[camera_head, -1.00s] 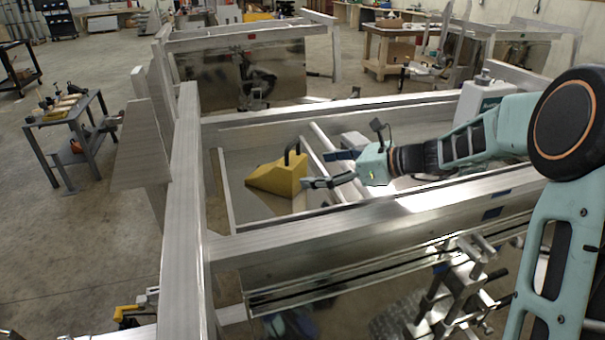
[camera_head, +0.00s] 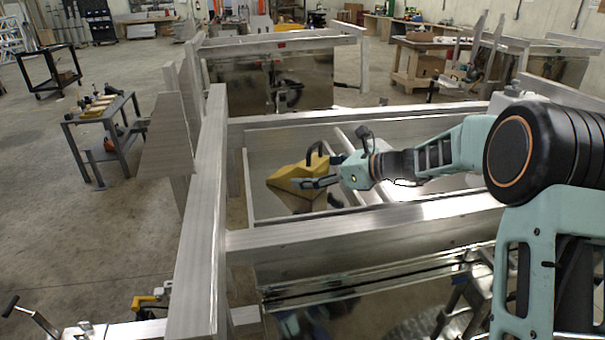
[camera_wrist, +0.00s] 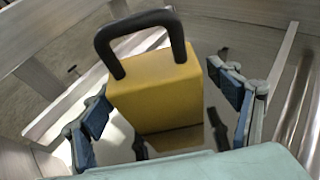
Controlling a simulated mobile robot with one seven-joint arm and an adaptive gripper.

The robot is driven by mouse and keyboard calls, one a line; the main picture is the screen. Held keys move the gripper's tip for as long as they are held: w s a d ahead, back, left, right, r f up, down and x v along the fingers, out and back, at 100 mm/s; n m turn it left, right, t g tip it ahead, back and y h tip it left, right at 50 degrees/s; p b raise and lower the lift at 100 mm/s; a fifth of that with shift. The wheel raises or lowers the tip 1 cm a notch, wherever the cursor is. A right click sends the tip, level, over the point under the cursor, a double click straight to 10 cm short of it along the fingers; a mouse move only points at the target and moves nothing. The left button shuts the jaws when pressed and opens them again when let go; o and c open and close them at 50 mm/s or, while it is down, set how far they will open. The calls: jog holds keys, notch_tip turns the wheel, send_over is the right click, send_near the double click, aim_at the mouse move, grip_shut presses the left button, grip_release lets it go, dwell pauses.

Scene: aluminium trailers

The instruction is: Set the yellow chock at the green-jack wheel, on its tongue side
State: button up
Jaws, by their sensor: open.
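The yellow chock (camera_head: 288,176), a wedge with a black loop handle, is inside the aluminium trailer frame, over a shiny surface that mirrors it. In the wrist view the chock (camera_wrist: 155,95) stands between the two spread fingers of my gripper (camera_wrist: 162,100), its handle toward the upper left. A gap shows at the right finger; contact at the left finger is unclear. In the head view my gripper (camera_head: 318,172) reaches the chock from the right, open. I cannot make out the green-jack wheel in either view.
Aluminium rails (camera_head: 205,200) surround the chock, with a long beam (camera_head: 370,225) in front. A yellow part (camera_head: 150,299) and a crank handle (camera_head: 12,306) show at the lower left.

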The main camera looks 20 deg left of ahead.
aim_at(299, 162)
jog(key=x, duration=0.3)
jog(key=shift+f, duration=0.1)
jog(key=c, duration=2)
jog(key=shift+o, duration=0.2)
jog(key=shift+r, duration=0.2)
jog(key=shift+r, duration=0.4)
notch_tip(299, 162, up, 2)
jog(key=shift+r, duration=0.2)
jog(key=s+d+r, duration=0.1)
jog(key=r, duration=0.1)
jog(key=s+r, duration=0.2)
jog(key=s+d+r, duration=0.1)
jog(key=shift+s+d+r, duration=0.15)
jog(key=shift+d+r, duration=0.15)
jog(key=shift+r, duration=0.1)
jog(key=s+d+r+b, duration=0.1)
jog(key=s+d+r, duration=0.2)
jog(key=s, duration=0.5)
jog(key=shift+v, duration=0.95)
